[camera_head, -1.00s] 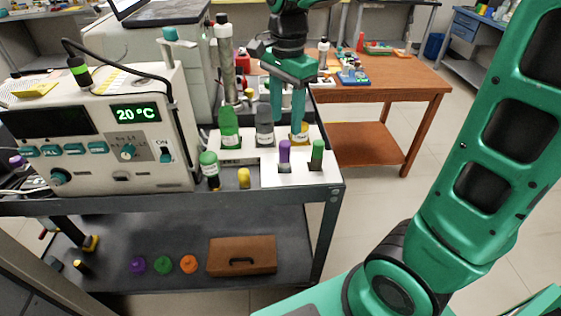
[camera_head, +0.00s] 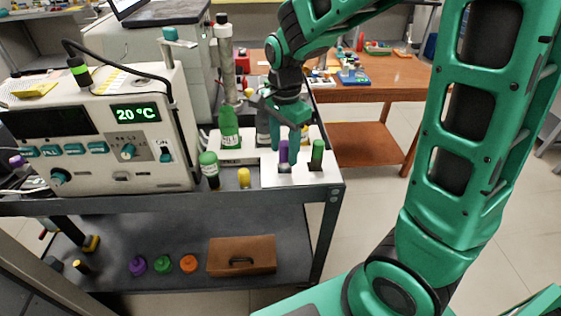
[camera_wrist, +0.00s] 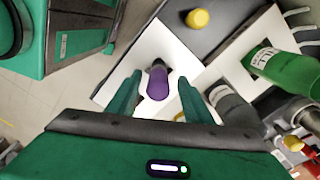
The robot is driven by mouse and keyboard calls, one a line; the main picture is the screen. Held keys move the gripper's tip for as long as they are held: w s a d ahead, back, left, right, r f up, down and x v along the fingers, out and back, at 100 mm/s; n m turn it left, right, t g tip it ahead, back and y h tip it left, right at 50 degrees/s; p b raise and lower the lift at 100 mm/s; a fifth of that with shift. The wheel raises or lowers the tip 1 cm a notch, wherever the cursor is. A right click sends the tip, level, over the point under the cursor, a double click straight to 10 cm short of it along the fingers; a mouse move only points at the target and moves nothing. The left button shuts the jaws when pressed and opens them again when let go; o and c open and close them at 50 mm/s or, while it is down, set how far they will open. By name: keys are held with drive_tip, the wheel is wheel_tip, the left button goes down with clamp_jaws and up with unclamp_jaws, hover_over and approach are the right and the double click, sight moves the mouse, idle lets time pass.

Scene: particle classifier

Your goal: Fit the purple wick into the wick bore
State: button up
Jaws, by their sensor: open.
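The purple wick (camera_head: 283,152) stands upright in a dark holder on the white board (camera_head: 300,176) on the cart's top. In the wrist view, the purple wick (camera_wrist: 158,84) lies between the two green fingers with a gap on each side. My gripper (camera_head: 285,138) is open, above and around the wick's top, and holds nothing; its fingers also show in the wrist view (camera_wrist: 160,98). A green wick (camera_head: 318,152) stands to the right of the purple one. I cannot pick out the wick bore in these frames.
The analyser (camera_head: 110,130) fills the cart's left. A wooden table (camera_head: 390,85) stands behind.

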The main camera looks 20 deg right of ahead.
clamp_jaws()
idle(0.3)
